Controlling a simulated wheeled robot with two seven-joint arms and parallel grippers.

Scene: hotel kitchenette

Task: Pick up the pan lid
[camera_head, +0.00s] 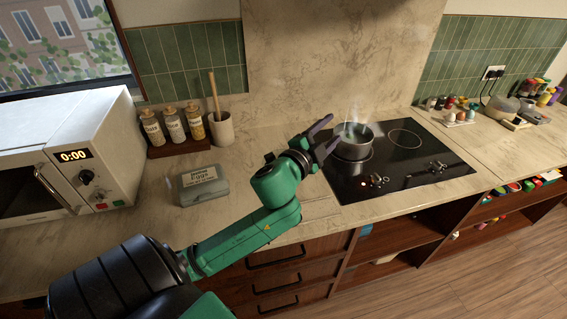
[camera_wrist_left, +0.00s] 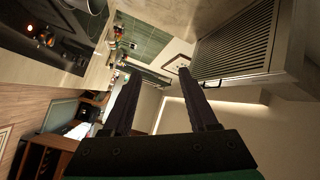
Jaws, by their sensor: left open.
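A steaming metal pan (camera_head: 352,146) stands on the rear left part of the black cooktop (camera_head: 400,165). Something dark shows at its top; I cannot tell whether this is the lid or the pan's contents. My left gripper (camera_head: 329,137) is open and empty, just left of the pan, with its fingers spread towards it. In the left wrist view, both fingers of the gripper (camera_wrist_left: 160,74) are apart with nothing between them. A rounded metal thing, probably the pan (camera_wrist_left: 90,5), is cut off at the top left there. My right gripper is not in view.
A grey egg box (camera_head: 203,186), a tray of spice jars (camera_head: 173,130) and a utensil pot (camera_head: 221,130) are left of my arm. A microwave (camera_head: 75,150) stands at the far left. Small jars (camera_head: 450,105) stand right of the cooktop. A range hood (camera_wrist_left: 235,45) shows in the wrist view.

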